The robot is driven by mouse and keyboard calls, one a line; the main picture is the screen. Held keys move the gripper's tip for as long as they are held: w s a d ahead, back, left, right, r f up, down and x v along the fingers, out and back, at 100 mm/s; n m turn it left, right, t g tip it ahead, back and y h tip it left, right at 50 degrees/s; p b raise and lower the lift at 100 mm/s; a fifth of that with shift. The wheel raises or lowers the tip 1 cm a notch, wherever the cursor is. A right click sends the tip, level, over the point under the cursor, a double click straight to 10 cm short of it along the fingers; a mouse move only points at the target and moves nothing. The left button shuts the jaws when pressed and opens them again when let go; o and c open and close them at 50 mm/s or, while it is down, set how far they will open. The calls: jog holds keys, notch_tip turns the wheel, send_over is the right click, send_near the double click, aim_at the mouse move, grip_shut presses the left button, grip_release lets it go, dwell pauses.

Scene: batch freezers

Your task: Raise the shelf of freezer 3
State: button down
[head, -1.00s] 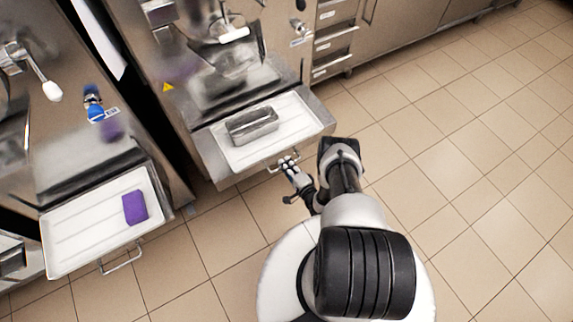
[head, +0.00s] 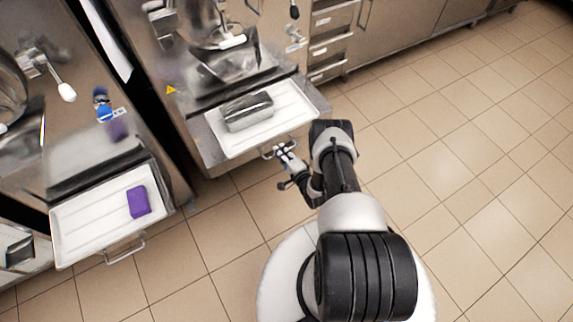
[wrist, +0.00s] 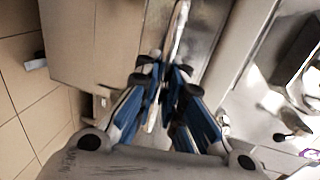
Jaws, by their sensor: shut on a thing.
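The shelf (head: 222,146) is a white ribbed tray on the front of the middle freezer (head: 187,85). A metal pan (head: 247,110) rests on it, and a thin metal handle (head: 266,155) sticks out from its front edge. I cannot read a freezer number. My gripper (head: 281,149) is at this handle, in front of the shelf. In the wrist view my gripper (wrist: 165,75) has its blue-and-black fingers closed around a shiny bar (wrist: 180,22), which is the handle. Part of the handle is hidden by the fingers.
A second freezer at the left has a similar white shelf (head: 75,235) with a purple block (head: 138,201) on it and its own handle (head: 125,250). Steel drawers (head: 330,45) stand at the back right. The tiled floor (head: 460,170) at the right is clear.

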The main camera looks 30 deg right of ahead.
jog(key=shift+s+r+p, duration=0.2)
jog(key=shift+r, duration=0.4)
jog(key=shift+s+r+p, duration=0.15)
jog(key=shift+r+p, duration=0.05)
jog(key=shift+r, duration=0.4)
jog(key=shift+w+r+p, duration=0.25)
jog(key=shift+w+p, duration=0.05)
jog(key=shift+w, duration=0.05)
jog(key=c, duration=1.7)
grip_release()
jog(key=shift+r, duration=0.1)
jog(key=shift+s, duration=0.1)
jog(key=s+r, duration=0.2)
jog(key=s, duration=0.9)
jog(key=shift+s+d+r, duration=0.2)
jog(key=shift+s, duration=0.15)
